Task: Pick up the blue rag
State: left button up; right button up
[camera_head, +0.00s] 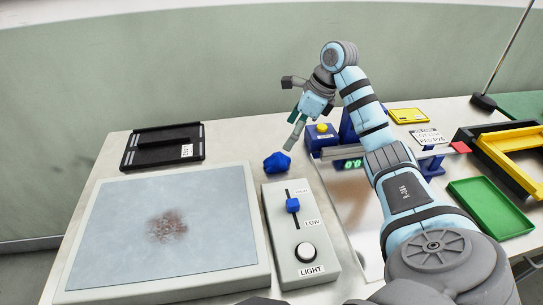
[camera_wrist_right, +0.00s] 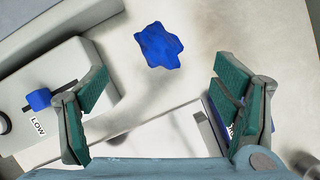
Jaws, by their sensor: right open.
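The blue rag (camera_head: 277,162) is a small crumpled lump on the pale table, just behind the grey control box with the slider. In the right wrist view the rag (camera_wrist_right: 158,46) lies beyond the fingertips, roughly midway between them sideways. My right gripper (camera_head: 297,132) is above the table, close to the rag and up to its right. In the right wrist view the right gripper (camera_wrist_right: 166,95) is open, with green-padded fingers wide apart and nothing between them. My left gripper is not in view.
The grey control box (camera_head: 306,262) with a blue slider stands in front of the rag. A large panel with a reddish-brown stain (camera_head: 110,220) is at left, a black tray (camera_head: 160,152) behind it. A blue box with a yellow button (camera_head: 323,138) stands right of the rag.

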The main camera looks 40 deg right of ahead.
aim_at(281, 155)
jog(key=x, duration=0.7)
jog(key=b+x, duration=0.1)
jog(key=x, duration=0.2)
jog(key=shift+s+f, duration=0.2)
jog(key=shift+f, duration=0.25)
jog(key=c, duration=1.2)
